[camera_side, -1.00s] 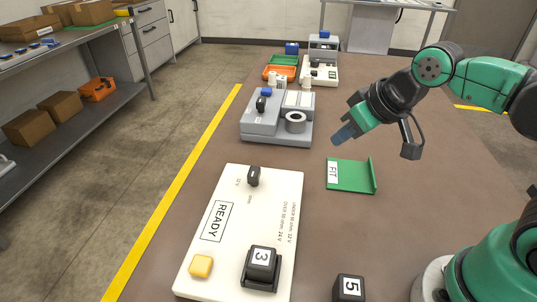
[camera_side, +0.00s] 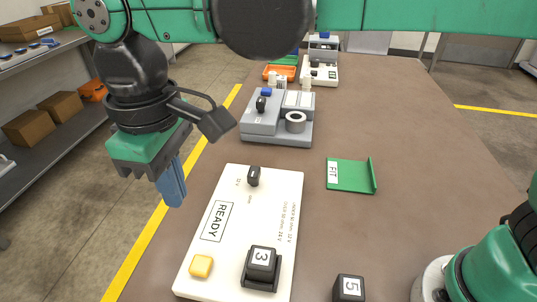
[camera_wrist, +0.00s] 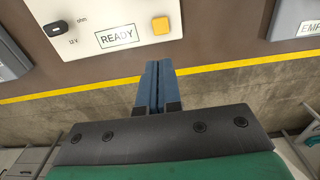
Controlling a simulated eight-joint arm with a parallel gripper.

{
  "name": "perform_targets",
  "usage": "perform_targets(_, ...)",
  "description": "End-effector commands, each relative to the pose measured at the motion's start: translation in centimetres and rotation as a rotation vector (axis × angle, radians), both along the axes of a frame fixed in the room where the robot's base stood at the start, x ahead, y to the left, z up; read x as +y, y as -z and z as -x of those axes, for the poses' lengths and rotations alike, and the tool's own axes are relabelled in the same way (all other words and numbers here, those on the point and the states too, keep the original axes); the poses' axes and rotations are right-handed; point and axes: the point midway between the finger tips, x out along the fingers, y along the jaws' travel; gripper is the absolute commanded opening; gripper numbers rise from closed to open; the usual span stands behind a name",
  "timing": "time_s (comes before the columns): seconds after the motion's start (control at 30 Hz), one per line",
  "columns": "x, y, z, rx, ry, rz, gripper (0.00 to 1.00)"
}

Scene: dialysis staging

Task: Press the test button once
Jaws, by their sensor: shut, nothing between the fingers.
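The white test panel (camera_side: 215,262) lies on the brown table in the side view. A yellow-orange button (camera_side: 201,266) sits at its near left corner; it also shows in the wrist view (camera_wrist: 160,25). The panel carries a READY label (camera_side: 216,221), a black knob (camera_side: 253,176) and a black block marked 3 (camera_side: 262,258) in a dark holder. My gripper (camera_side: 174,190) is shut and empty, with blue fingers pointing down. In the wrist view, the closed fingertips (camera_wrist: 156,65) appear below the button and the panel's edge.
A black block marked 5 (camera_side: 349,288) stands right of the panel. A green FIT bracket (camera_side: 350,176) lies farther right. A grey device (camera_side: 277,130) with a knob and a ring stands behind the panel. Bare table (camera_side: 390,130) lies to the right.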

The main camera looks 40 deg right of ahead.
Motion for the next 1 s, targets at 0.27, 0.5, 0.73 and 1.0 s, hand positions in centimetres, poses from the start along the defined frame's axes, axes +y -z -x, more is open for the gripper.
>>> perform_targets(0.27,0.1,0.0,0.0,0.001,-0.001,0.001,0.00)
perform_targets(0.5,0.1,1.3,0.0,0.001,-0.001,0.001,0.00)
perform_targets(0.73,0.0,5.6,0.0,0.000,0.000,0.000,0.00)
perform_targets(1.0,0.0,11.1,0.0,0.000,0.000,0.000,0.00)
